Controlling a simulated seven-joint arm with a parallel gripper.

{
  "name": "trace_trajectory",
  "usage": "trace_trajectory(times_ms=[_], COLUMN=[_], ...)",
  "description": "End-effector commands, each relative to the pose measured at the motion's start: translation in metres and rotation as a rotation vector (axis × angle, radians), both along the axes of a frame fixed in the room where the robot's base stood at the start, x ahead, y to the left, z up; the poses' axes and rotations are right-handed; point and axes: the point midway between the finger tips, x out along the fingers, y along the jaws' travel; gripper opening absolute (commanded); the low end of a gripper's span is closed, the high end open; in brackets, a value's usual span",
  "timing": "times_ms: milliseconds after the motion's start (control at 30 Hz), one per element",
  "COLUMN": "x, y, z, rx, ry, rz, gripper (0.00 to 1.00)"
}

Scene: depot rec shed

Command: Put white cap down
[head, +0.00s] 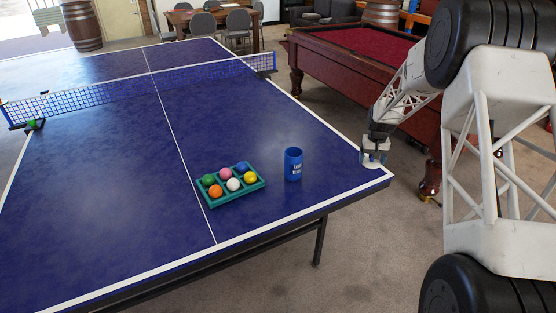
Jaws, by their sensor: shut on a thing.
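My gripper (374,154) is at the right corner of the blue table-tennis table (110,185), pointing down. It is shut on the white cap (370,163), which shows as a small pale shape at the fingertips. The fingers partly hide the cap. I cannot tell whether the cap touches the tabletop or hangs just above it.
A blue cup (293,164) with white lettering stands on the table left of my gripper. A green tray (219,202) with several coloured balls lies further left. The net (120,85) crosses behind. A red-topped pool table (350,50) stands beyond the right edge.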

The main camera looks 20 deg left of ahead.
Motion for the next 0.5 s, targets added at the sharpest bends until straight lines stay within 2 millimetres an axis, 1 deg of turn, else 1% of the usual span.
trace_trajectory(times_ms=[100, 167, 233, 500], x=[0.012, 0.017, 0.022, 0.030], y=[0.035, 0.054, 0.077, 0.173], z=[0.002, 0.003, 0.006, 0.015], rx=[0.001, 0.000, 0.001, 0.000], ry=[-0.002, -0.001, -0.002, -0.002], rz=[0.130, 0.209, 0.308, 0.700], gripper=[0.55, 0.55, 0.55, 0.55])
